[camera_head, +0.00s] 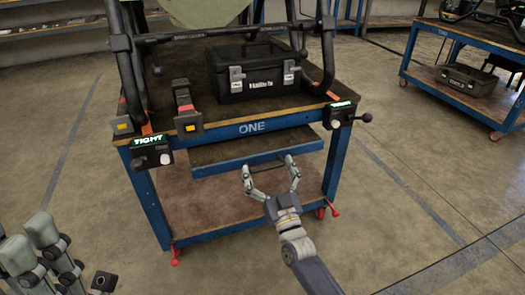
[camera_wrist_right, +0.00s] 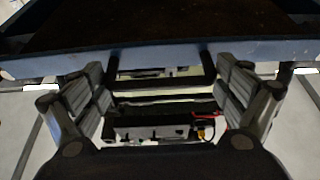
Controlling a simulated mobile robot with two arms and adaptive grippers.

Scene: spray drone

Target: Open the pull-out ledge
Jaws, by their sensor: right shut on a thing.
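The pull-out ledge (camera_head: 222,151) has a dark top and a blue front edge, and it juts out from under the front of the blue cart marked ONE (camera_head: 252,127). My right gripper (camera_head: 270,168) is at the ledge's front edge, right of its middle, and is shut on it.
A black toolbox (camera_head: 258,72) and a dark tubular frame (camera_head: 125,60) stand on the cart top. Boxes reading TIGHT (camera_head: 152,152) sit at its front corners. A lower shelf (camera_head: 215,208) lies beneath the ledge. A second cart (camera_head: 465,50) stands at right. The floor in front is clear.

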